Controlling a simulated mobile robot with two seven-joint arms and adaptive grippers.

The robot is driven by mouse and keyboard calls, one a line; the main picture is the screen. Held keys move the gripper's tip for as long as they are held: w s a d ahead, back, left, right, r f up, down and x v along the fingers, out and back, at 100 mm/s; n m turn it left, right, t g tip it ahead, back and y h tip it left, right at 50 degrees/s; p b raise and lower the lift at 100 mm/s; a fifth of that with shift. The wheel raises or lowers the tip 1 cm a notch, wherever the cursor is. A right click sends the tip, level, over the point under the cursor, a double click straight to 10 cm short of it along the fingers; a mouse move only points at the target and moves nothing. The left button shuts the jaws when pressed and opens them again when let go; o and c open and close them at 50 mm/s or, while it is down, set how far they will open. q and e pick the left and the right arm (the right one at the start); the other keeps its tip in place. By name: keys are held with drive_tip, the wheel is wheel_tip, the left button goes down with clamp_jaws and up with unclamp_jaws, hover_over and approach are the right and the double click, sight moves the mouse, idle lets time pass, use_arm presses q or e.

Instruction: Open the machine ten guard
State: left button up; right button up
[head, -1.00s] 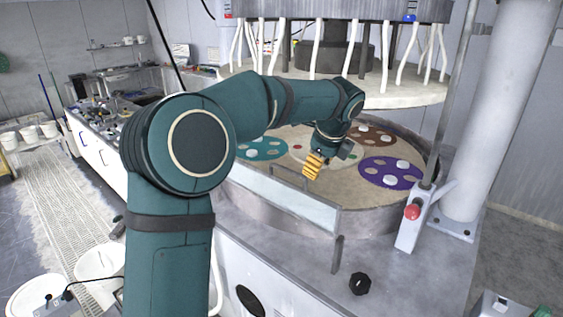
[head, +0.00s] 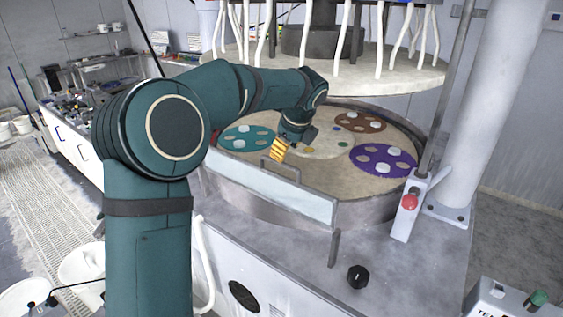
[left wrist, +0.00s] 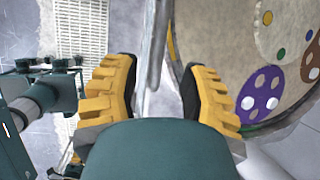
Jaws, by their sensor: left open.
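The guard (head: 262,188) is a pale, see-through panel standing along the front rim of the round polishing machine. A thin bar handle (head: 299,174) rises on its upper edge. My left gripper (head: 278,151), with yellow ribbed fingers, is just behind and above the handle in the head view. In the left wrist view my left gripper (left wrist: 158,68) is open, with a finger on each side of the pale guard edge (left wrist: 156,40) and its bar. I cannot tell whether the fingers touch it. My right gripper is out of view.
The platen (head: 320,180) carries teal, brown and purple discs (head: 384,160). An upper head (head: 350,72) with white hoses hangs above. A lever post with a red knob (head: 409,202) and a black knob (head: 358,277) stand at right. A side bench (head: 80,140) runs at left.

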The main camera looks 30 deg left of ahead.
sight(282, 163)
use_arm(q)
drive_tip(key=x, duration=0.6)
drive_tip(key=shift+d, duration=0.1)
drive_tip(key=shift+s, duration=0.1)
clamp_jaws()
